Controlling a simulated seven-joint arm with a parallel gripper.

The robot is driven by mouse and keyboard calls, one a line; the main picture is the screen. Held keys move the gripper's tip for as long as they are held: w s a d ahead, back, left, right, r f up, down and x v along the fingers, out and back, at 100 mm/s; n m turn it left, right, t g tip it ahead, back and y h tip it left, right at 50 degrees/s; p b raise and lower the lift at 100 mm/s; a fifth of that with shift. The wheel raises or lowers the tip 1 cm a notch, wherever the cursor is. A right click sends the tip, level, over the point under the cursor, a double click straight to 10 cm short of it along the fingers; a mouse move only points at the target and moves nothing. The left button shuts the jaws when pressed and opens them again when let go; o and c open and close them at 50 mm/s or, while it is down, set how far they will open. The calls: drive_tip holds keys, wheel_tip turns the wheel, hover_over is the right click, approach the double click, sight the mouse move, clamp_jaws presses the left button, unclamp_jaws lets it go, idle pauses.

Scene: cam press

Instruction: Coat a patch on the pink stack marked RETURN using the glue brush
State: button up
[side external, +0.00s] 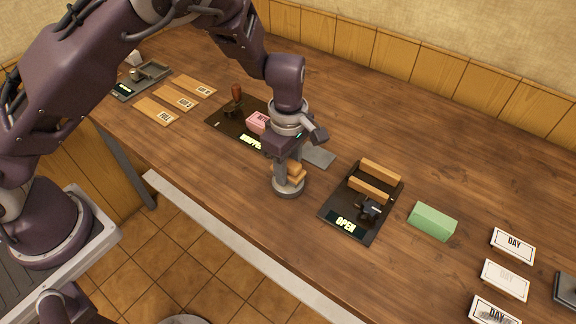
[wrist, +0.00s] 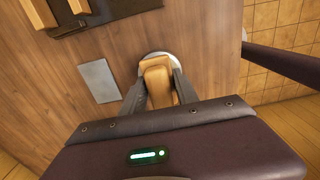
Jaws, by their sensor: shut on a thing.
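My gripper (side external: 289,168) points down at the front part of the table, with its fingers on either side of a tan wooden piece (side external: 296,172), apparently the glue brush's handle. In the wrist view my gripper (wrist: 160,85) is shut on this tan piece (wrist: 158,82). Below it is a round grey base (side external: 289,190), perhaps the glue pot; bristles are not visible. The pink stack (side external: 257,122) sits on a dark mat (side external: 222,118) behind and left of my gripper. Its label is partly hidden by my arm and too small to read surely.
A brown-handled tool (side external: 234,100) stands near the pink stack. A flat grey plate (side external: 318,156) lies right of my gripper. Farther right are a dark OPEN board (side external: 338,209) with wooden rails, a green block (side external: 432,222) and DAY cards (side external: 513,245). Tan cards (side external: 157,111) lie left.

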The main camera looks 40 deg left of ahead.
drive_tip(key=shift+f, duration=0.6)
idle(1.1)
drive_tip(key=shift+r, duration=3.6)
